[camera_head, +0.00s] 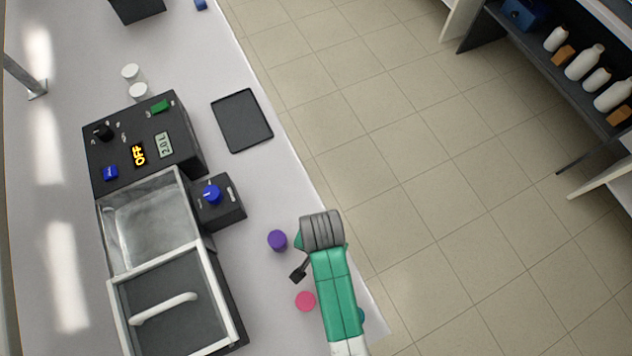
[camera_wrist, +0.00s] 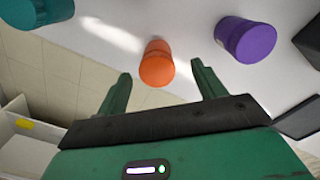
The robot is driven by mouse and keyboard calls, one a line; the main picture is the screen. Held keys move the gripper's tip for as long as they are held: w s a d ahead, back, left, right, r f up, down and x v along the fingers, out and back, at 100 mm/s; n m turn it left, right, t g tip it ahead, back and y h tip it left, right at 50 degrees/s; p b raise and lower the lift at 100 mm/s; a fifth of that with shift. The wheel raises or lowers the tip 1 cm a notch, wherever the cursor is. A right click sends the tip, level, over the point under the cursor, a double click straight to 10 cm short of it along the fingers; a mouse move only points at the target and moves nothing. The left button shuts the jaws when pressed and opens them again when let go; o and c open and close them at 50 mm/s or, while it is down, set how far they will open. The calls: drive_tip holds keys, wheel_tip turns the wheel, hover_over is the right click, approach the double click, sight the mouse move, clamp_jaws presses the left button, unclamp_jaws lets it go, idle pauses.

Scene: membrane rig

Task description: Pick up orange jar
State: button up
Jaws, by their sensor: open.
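The orange jar (camera_wrist: 157,63) shows in the wrist view, ahead of my gripper (camera_wrist: 161,70) and between the lines of its two fingers. It appears a little beyond the fingertips, with nothing gripped. I do not see the orange jar in the head view, where my green arm covers part of the bench. My gripper (camera_head: 298,273) hangs over the bench near its right edge, with only part of one dark finger visible there.
A purple jar (camera_head: 277,240) stands left of my arm, also at right in the wrist view (camera_wrist: 245,40). A pink jar (camera_head: 305,301) is close to my arm. A teal jar (camera_wrist: 36,11) is at upper left. A black knob box (camera_head: 218,205) stands further left.

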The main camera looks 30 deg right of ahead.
drive_tip(key=f, duration=0.6)
drive_tip(key=shift+s+d+f, duration=0.15)
drive_tip(key=shift+d+f, duration=0.1)
drive_tip(key=shift+d, duration=0.1)
drive_tip(key=c, duration=1.1)
drive_tip(key=shift+r, duration=0.1)
wheel_tip(320, 180, up, 10)
drive_tip(key=shift+f, duration=0.1)
